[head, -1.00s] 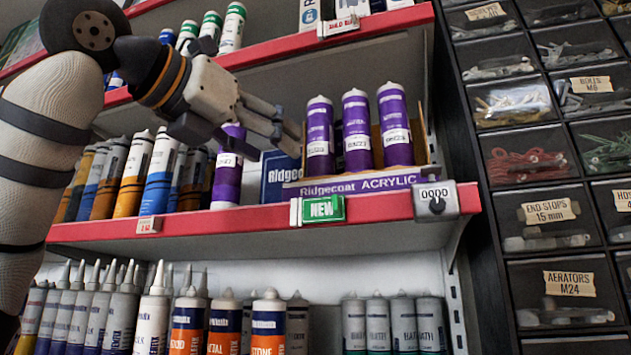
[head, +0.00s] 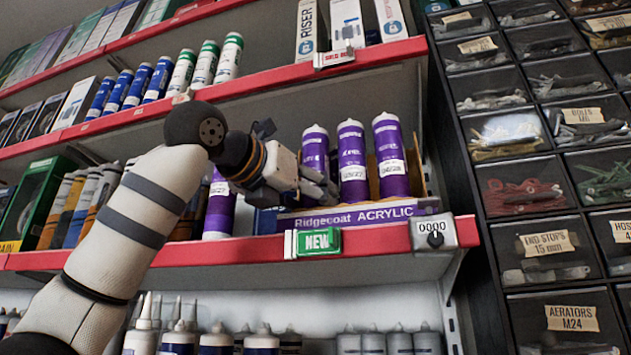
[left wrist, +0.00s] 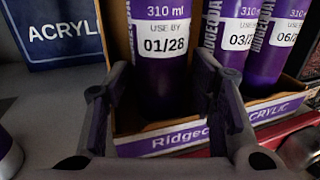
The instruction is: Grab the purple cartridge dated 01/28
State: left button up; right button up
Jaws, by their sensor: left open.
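The purple cartridge dated 01/28 (left wrist: 162,75) stands upright in the display box, straight ahead in the left wrist view. In the head view it is the leftmost boxed cartridge (head: 315,146), its lower part hidden by my gripper. My left gripper (head: 328,188) is open and empty in front of it. In the left wrist view the fingers (left wrist: 152,100) stand either side of the cartridge's lower part; I cannot tell whether they touch it. Two more purple cartridges stand to its right, one marked 03/2-something (left wrist: 230,42) and one marked 06/2-something (left wrist: 275,48).
The box has a low front lip (head: 350,217) reading Ridgecoat Acrylic. Another purple cartridge (head: 219,208) stands left of the box. A green NEW tag (head: 319,241) and a 0000 dial (head: 435,233) sit on the red shelf edge. A shelf with boxes hangs above.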

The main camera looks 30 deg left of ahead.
pick_arm(q)
grip_shut()
jog(key=shift+s+r, duration=0.1)
jog(key=shift+r, duration=0.05)
